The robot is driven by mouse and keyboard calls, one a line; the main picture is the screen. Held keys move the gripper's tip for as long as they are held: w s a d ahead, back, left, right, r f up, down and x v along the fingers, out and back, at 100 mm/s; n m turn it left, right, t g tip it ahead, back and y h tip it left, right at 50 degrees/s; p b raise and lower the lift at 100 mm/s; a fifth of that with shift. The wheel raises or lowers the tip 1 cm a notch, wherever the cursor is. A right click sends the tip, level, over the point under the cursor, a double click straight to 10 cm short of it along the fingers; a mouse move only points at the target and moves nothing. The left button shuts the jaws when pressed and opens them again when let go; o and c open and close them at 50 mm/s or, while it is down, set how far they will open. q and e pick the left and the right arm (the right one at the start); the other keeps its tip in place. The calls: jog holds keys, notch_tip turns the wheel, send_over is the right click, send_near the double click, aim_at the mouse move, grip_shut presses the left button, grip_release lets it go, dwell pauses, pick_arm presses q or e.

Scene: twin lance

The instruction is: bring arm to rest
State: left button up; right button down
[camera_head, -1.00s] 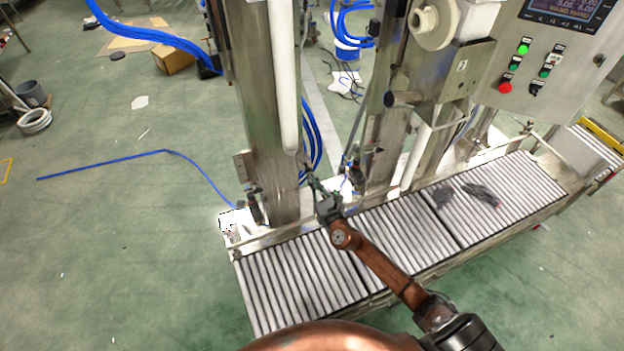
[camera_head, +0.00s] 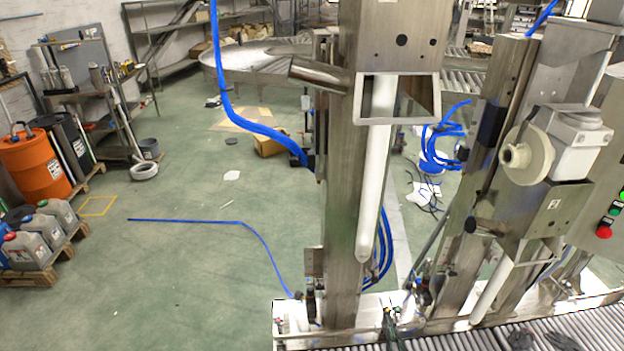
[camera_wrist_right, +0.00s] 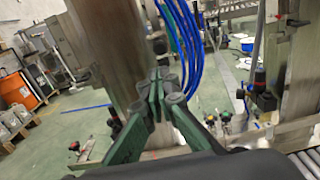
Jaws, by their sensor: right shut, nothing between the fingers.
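My right gripper (camera_head: 391,318) shows at the bottom of the head view, in front of the base of the steel column (camera_head: 352,200). Only its dark green fingers show there; the rest of the arm is below the picture. In the right wrist view the fingers (camera_wrist_right: 160,80) meet at their tips, shut and empty, with the column and blue hoses close behind. I cannot tell how far they are from the column. My left gripper is in neither view now.
A roller conveyor (camera_head: 467,343) runs along the lower right, with dark objects (camera_head: 562,341) on it. A machine with a white round part (camera_head: 528,153) stands at right. Blue hoses (camera_head: 387,240) hang beside the column. The green floor at left (camera_head: 180,270) is mostly clear.

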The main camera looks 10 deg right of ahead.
jog(key=s+d+r+m+g+h, duration=0.1)
jog(key=s+d+m+g+h, duration=0.1)
jog(key=s+d+m+h, duration=0.5)
jog(key=s+d+r+m+g+h, duration=0.1)
jog(key=s+d+r+m+g, duration=0.3)
jog(key=m, duration=0.8)
jog(key=s+d+f+m+g+y, duration=0.25)
jog(key=s+f+m+g, duration=0.25)
jog(key=s+f+m, duration=0.55)
jog(key=s+a+f+m+g+y, duration=0.2)
jog(key=s+a+m+y, duration=0.1)
jog(key=s+a, duration=0.3)
jog(key=s+a+f+m+g+y, duration=0.2)
jog(key=s+a+f+m+y, duration=0.15)
jog(key=s, duration=0.45)
notch_tip(320, 180, down, 27)
jog(key=s+a+n+g, duration=0.1)
jog(key=s+a, duration=0.1)
jog(key=s+f+n+g+p, duration=0.1)
jog(key=s+f, duration=1.6)
jog(key=s, duration=0.4)
jog(key=shift+f+g, duration=0.25)
jog(key=shift+g, duration=0.05)
jog(key=c, duration=2.7)
grip_release()
jog(key=shift+a, duration=0.1)
